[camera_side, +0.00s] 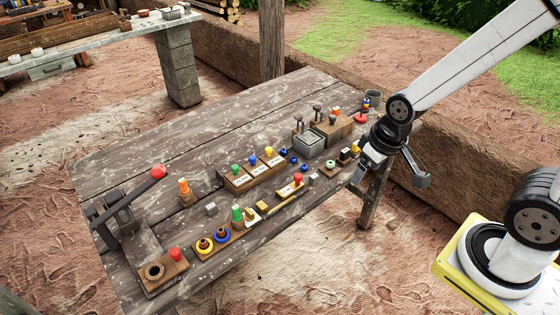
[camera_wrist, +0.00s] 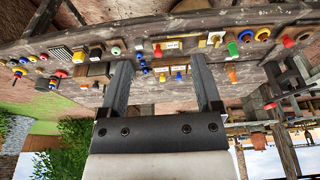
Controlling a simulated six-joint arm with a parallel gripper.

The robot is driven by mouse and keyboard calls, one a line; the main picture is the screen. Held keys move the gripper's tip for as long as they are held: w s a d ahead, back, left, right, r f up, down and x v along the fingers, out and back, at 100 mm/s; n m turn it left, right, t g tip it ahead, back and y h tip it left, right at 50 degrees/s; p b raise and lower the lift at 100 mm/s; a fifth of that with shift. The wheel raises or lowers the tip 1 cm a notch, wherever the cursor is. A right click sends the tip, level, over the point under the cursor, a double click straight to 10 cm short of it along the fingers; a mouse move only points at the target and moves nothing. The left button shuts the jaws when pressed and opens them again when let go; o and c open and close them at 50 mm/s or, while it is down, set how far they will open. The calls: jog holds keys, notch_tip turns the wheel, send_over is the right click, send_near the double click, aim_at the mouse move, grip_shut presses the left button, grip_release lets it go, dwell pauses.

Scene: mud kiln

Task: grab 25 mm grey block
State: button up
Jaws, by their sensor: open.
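A small grey block (camera_side: 211,208) sits on the wooden table (camera_side: 135,165) in the side view, left of the middle, between an orange peg and a green peg. I cannot pick it out in the wrist view; my right finger may cover it. My gripper (camera_side: 393,168) is at the table's right end, well away from the grey block.
A row of coloured buttons on wooden blocks (camera_side: 255,174), a grey box (camera_side: 309,146) with levers, and a board with yellow and blue rings (camera_side: 213,240) crowd the table. A black lever (camera_side: 130,200) with a red knob stands at the left. The table's back left is clear.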

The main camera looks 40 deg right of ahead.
jog(key=n+t+y, duration=0.1)
jog(key=n+t, duration=0.2)
jog(key=t, duration=0.6)
send_over(317, 178)
jog(key=s+d, duration=0.1)
jog(key=s, duration=0.4)
notch_tip(317, 178, down, 17)
jog(key=s+f+t+y, duration=0.2)
jog(key=s+f+t, duration=0.1)
jog(key=f+t, duration=0.1)
jog(key=shift+d+f+m, duration=0.25)
jog(key=shift+f+m, duration=0.15)
jog(key=shift+f, duration=0.5)
jog(key=shift+x, duration=1.2)
